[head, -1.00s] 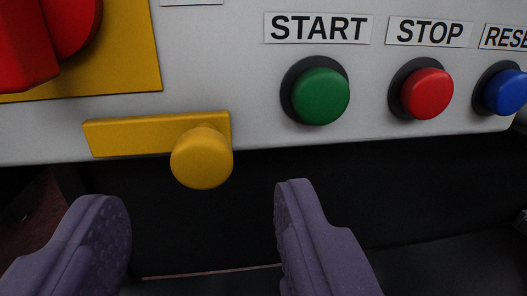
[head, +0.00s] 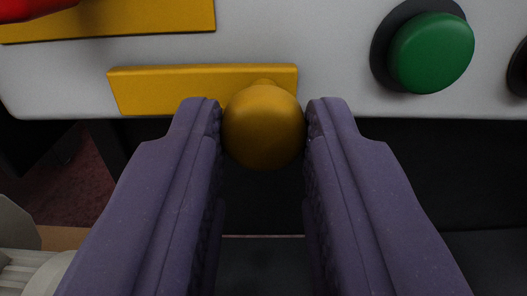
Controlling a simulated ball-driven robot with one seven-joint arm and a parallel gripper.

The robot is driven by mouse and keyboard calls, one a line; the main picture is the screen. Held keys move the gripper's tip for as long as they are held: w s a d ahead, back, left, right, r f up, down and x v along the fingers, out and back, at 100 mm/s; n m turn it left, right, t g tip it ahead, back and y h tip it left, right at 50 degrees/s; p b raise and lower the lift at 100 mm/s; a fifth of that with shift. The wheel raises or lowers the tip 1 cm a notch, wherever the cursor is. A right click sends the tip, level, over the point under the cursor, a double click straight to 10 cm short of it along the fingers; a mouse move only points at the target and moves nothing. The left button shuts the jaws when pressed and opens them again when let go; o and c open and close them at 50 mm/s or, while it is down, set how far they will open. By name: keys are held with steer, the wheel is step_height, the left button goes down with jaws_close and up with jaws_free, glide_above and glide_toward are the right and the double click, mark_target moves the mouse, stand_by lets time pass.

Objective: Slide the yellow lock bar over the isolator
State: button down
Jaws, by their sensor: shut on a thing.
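The yellow lock bar (head: 165,88) is a flat strip lying level along the lower edge of the pale panel in the head view. Its round yellow knob (head: 263,128) sticks out near the bar's right end. My gripper (head: 264,122) is shut on the knob, one purple finger on each side. The isolator is the red part (head: 30,8) on a yellow plate (head: 120,20) at the upper left, mostly cut off by the frame. The bar lies below this plate, with a strip of pale panel between them.
A green button (head: 431,53) stands on the panel to the right of the bar. A dark button edge (head: 517,70) shows at the right border. Below the panel it is dark. A pale ridged object (head: 35,260) is at the lower left.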

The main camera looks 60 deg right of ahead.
steer(key=w+a, duration=0.2)
steer(key=w, duration=0.1)
steer(key=shift+w+a, duration=0.15)
steer(key=shift+w, duration=0.05)
steer(key=c, duration=0.8)
jaws_free()
steer(key=shift+c, duration=0.2)
steer(key=p, duration=0.2)
glide_toward(165, 95)
steer(key=v, duration=0.3)
steer(key=shift+f, duration=0.1)
